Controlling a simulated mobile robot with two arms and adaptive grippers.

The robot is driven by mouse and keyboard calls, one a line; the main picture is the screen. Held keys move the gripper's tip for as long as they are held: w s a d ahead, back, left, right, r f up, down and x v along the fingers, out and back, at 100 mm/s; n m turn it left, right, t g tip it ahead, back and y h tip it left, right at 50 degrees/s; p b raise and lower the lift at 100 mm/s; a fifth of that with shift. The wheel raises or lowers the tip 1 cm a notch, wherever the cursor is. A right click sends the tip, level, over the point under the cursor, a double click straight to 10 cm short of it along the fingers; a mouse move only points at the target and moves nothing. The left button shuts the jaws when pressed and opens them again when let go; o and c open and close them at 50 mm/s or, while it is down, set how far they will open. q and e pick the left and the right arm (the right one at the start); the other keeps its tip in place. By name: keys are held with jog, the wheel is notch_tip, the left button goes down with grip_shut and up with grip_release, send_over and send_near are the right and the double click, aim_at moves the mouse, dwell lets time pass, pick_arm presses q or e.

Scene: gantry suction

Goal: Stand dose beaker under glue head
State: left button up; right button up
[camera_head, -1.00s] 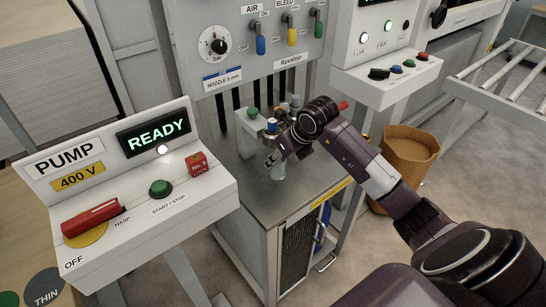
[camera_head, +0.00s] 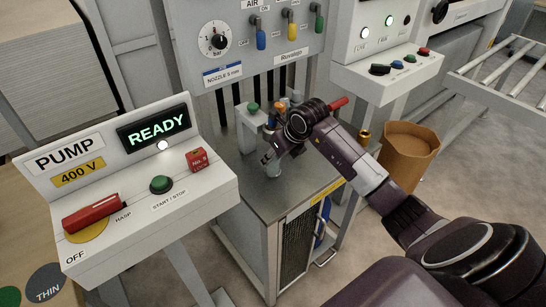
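The dose beaker (camera_head: 273,169) is a small pale, clear vessel over the steel table top; only its lower part shows below my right gripper. My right gripper (camera_head: 268,156) is at the beaker's upper part and appears shut on it, though the wrist hides much of the grip. I cannot tell whether the beaker touches the table. The glue station, a pale bracket with a green cap (camera_head: 253,107), stands just behind and left of the gripper. The glue head's outlet is hidden. My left gripper is out of view.
The pump panel (camera_head: 150,190) with its READY display stands at the front left. A valve panel (camera_head: 222,73) rises behind the table (camera_head: 245,195). A control box (camera_head: 390,75) and a brown bin (camera_head: 408,150) are at the right. The table's front left is clear.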

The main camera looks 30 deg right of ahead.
jog(key=o, duration=1.2)
jog(key=shift+r+p, duration=0.6)
jog(key=shift+p, duration=0.05)
jog(key=b+v, duration=0.1)
jog(key=v, duration=1.1)
jog(key=shift+b, duration=0.4)
jog(key=shift+s+f, duration=0.1)
